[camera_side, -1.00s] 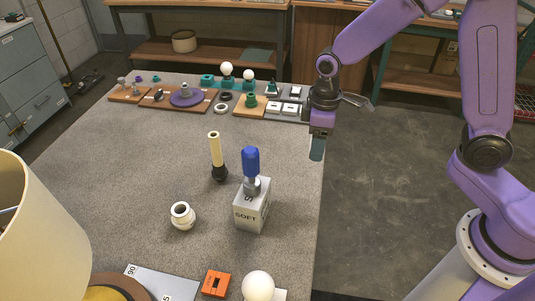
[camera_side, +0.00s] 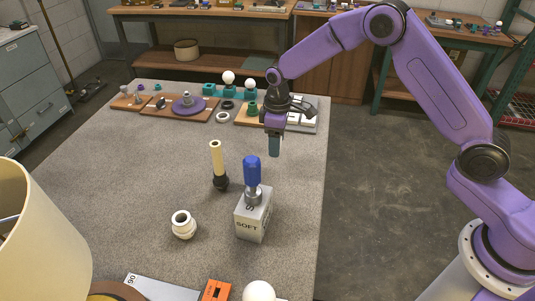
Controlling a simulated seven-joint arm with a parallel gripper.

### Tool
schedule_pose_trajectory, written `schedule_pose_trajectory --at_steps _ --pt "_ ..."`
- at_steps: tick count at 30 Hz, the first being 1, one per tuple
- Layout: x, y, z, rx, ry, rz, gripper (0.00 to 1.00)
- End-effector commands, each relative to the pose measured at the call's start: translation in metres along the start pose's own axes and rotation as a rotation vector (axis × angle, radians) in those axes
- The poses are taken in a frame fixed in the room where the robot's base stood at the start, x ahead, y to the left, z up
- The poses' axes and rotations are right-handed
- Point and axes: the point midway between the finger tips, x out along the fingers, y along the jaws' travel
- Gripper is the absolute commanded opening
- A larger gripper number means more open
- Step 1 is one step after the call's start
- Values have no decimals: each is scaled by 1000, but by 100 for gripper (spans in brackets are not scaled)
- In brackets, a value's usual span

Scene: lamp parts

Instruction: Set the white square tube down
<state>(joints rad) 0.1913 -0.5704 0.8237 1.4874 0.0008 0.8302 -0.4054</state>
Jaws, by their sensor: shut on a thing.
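My gripper (camera_side: 274,147) is above the table, right of its middle, with its fingers pointing down. The tube itself is hidden by the fingers or too small to make out. The fingertips are apart from the table, behind and to the right of the blue-handled tool in the grey block.
A grey block (camera_side: 254,222) holds an upright blue-handled tool (camera_side: 252,171). A cream tube in a black base (camera_side: 217,160) and a white ring-shaped part (camera_side: 183,224) stand to its left. Trays of parts line the back. A lampshade (camera_side: 40,235) fills the front left.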

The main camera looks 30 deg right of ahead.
Motion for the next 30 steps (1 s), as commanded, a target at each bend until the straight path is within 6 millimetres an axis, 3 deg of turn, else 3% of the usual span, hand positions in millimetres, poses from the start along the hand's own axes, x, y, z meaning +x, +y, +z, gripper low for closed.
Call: schedule_pose_trajectory --at_steps 7,14,21,30 --pt "29 12 -21 -2 1 1 28" --pt "39 16 -28 -1 1 0 28" --pt "68 17 -30 -1 0 0 28" --pt "71 17 -30 -1 2 1 28"
